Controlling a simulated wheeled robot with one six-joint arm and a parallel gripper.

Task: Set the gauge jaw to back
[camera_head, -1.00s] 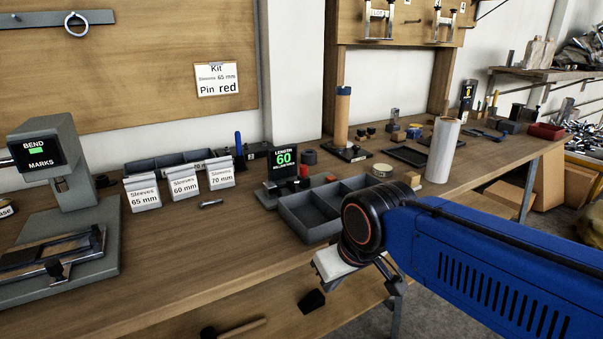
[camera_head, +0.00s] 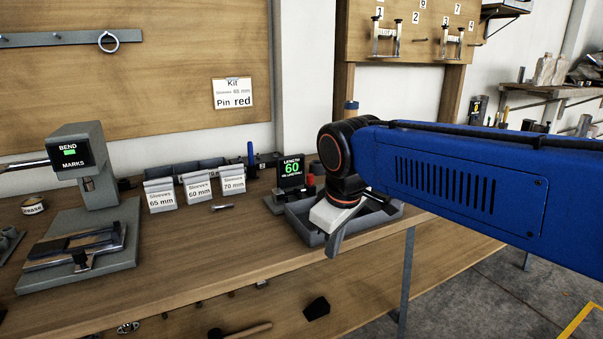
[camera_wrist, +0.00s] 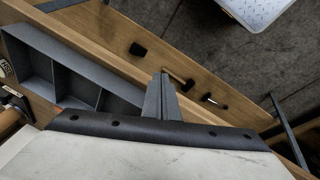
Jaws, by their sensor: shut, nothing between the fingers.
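The gauge (camera_head: 291,172) stands on the bench behind the divided grey tray, its display reading LENGTH 60. A red piece (camera_head: 310,179) shows at its right side. My arm hides what lies farther right, and I cannot make out the jaw's position. My gripper (camera_head: 335,243) points down at the tray's front edge, in front of the gauge and lower right of its display. Its fingers are shut and empty. In the wrist view the closed fingers (camera_wrist: 160,98) show beside the tray (camera_wrist: 84,84), over the bench edge.
Sleeve bins (camera_head: 196,187) stand left of the gauge, with a small pin (camera_head: 228,207) lying before them. A bend press (camera_head: 85,190) stands at far left. The bench front between press and tray is clear. A mallet (camera_head: 240,330) lies on the lower shelf.

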